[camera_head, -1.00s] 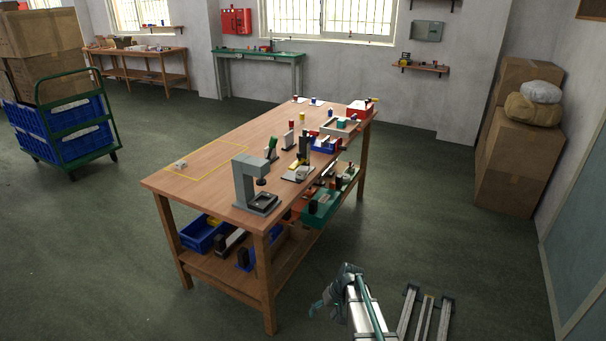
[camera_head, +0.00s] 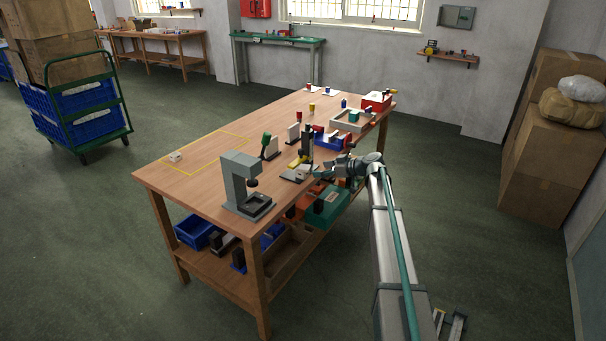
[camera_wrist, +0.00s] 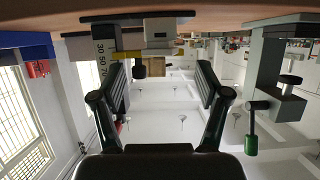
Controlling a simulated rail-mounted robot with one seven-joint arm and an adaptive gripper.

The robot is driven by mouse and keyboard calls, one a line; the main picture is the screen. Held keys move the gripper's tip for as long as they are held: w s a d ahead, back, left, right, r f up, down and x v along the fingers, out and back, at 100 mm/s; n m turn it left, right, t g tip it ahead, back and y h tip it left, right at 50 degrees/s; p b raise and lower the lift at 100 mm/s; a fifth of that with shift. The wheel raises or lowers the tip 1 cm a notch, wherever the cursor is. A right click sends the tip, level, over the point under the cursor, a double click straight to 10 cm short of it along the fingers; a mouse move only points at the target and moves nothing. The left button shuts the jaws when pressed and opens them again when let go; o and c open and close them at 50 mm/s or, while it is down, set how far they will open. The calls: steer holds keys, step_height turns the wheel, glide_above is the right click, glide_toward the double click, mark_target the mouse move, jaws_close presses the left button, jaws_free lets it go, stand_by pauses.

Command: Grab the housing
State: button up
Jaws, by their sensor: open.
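A small pale block (camera_head: 175,156) lies in the yellow-outlined area at the table's left; I cannot tell whether it is the housing. The grey pad printer (camera_head: 240,182) stands on the table's near part. My gripper (camera_head: 322,171) is at the table's right edge, beside a low grey fixture (camera_head: 297,174) with a yellow part. In the wrist view, which is upside down, my gripper (camera_wrist: 162,80) is open with nothing between its fingers. A grey-white block (camera_wrist: 158,31) on a dark plate shows ahead, between and beyond the fingers.
The wooden table (camera_head: 205,199) has bare room at its left and middle. A green-topped tool (camera_head: 267,141) and a blue bin (camera_head: 328,141) stand near the fixture. A green box (camera_head: 326,206) is below the tabletop's right edge.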

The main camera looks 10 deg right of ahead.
mark_target(302, 171)
steer(key=p+x, duration=0.2)
steer(key=x, duration=0.8)
steer(key=shift+w+a+f, duration=0.1)
steer(key=shift+a+f, duration=0.05)
steer(key=shift+f, duration=0.15)
steer(key=c, duration=1.1)
